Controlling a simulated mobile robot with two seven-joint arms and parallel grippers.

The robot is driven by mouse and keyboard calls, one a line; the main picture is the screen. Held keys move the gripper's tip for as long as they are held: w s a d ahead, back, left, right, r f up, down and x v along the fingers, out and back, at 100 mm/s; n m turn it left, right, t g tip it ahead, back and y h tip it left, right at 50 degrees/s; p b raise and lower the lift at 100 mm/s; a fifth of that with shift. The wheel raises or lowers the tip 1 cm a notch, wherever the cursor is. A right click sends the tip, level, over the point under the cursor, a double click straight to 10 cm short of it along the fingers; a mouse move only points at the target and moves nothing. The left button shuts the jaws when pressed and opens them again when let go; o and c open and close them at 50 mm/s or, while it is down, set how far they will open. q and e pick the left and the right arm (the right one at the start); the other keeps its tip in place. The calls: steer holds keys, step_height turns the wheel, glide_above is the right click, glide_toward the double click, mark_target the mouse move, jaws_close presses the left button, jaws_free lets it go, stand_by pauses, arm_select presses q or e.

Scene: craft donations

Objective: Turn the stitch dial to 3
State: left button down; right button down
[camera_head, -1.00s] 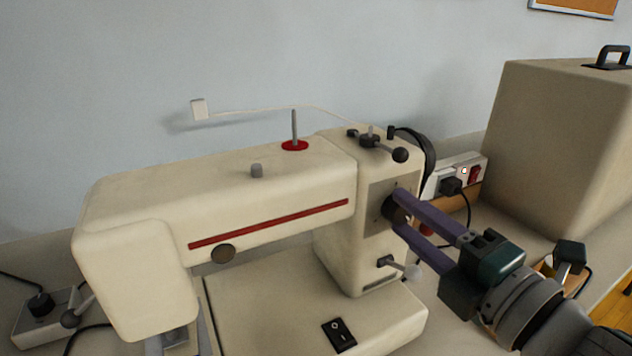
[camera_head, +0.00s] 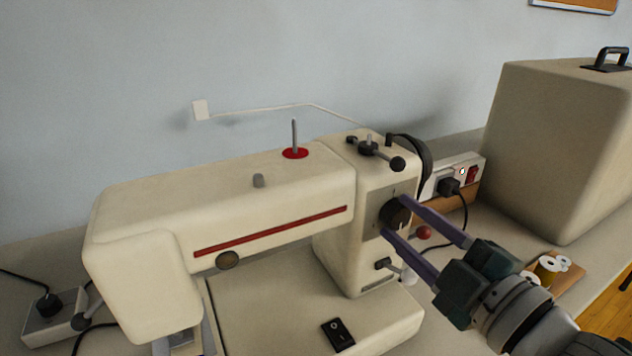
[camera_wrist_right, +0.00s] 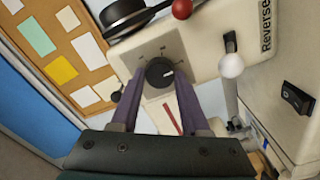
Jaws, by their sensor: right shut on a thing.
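The stitch dial (camera_head: 396,214) is a dark round knob on a grey plate on the right end of the cream sewing machine (camera_head: 270,205). My right gripper (camera_head: 395,217) is shut on the dial, with one purple finger on each side of it. In the right wrist view the dial (camera_wrist_right: 158,75) sits between the fingertips of my right gripper (camera_wrist_right: 158,82). A short white mark on its face points toward the picture's right. The marks on the plate around it are too small to read. My left gripper is not in view.
A lever with a red ball (camera_head: 424,233) and one with a white ball (camera_wrist_right: 231,65) are close to the gripper. A black handwheel (camera_head: 420,160) is behind. A large beige case (camera_head: 550,145) stands at right, with thread spools (camera_head: 548,268) in front.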

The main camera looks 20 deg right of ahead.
stand_by(0.4)
steer(key=shift+c, duration=1.9)
jaws_free()
steer(key=shift+s, duration=0.1)
steer(key=s, duration=0.9)
steer(key=shift+s+d, duration=0.4)
steer(key=shift+w, duration=0.1)
